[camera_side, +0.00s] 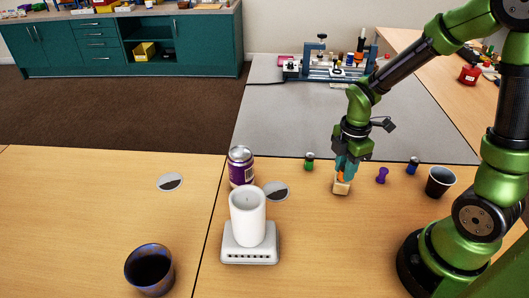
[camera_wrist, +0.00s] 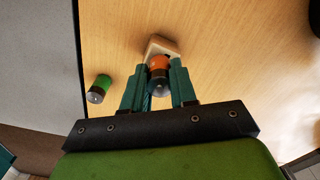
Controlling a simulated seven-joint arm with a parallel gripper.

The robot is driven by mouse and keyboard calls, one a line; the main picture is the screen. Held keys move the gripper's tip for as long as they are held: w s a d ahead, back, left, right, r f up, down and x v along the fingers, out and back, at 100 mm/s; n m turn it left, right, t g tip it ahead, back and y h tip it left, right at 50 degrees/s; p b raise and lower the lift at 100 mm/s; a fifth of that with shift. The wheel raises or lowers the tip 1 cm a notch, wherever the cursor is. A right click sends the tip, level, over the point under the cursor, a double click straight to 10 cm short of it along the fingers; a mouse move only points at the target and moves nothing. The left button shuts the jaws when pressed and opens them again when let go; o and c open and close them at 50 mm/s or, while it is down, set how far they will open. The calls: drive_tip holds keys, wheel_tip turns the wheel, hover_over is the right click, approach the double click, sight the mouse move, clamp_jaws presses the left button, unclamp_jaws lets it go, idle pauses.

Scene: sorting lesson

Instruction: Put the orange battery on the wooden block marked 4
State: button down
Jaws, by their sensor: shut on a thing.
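The orange battery (camera_side: 341,176), with a dark end, is between the fingers of my gripper (camera_side: 346,168). It also shows in the wrist view (camera_wrist: 159,64), where my gripper (camera_wrist: 157,74) is shut on it. The small pale wooden block (camera_side: 341,188) stands on the table directly below the battery. In the wrist view the block (camera_wrist: 164,45) shows behind the battery, which partly hides it. I cannot tell whether the battery touches the block. No number on the block is readable.
A green battery (camera_side: 309,161) stands left of my gripper. A purple piece (camera_side: 382,175), a blue battery (camera_side: 412,165) and a black cup (camera_side: 440,181) are to the right. A can (camera_side: 241,166) and a white cylinder (camera_side: 248,215) on a scale (camera_side: 249,248) are further left.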

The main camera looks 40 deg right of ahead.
drive_tip(key=c, duration=0.9)
unclamp_jaws()
wheel_tip(320, 180, up, 11)
drive_tip(key=s+a+r+m+t+y, duration=0.1)
drive_tip(key=s+a+r+m+t, duration=0.1)
drive_tip(key=m, duration=0.7)
drive_tip(key=s+a+r+m+t+y, duration=0.1)
drive_tip(key=s+a+r+m+t, duration=0.2)
drive_tip(key=m, duration=0.6)
wheel_tip(320, 180, up, 3)
drive_tip(key=shift+s+a+r+m+t, duration=0.2)
drive_tip(key=shift+a+m+t, duration=0.1)
drive_tip(key=shift+a+t, duration=0.75)
drive_tip(key=shift+d, duration=0.1)
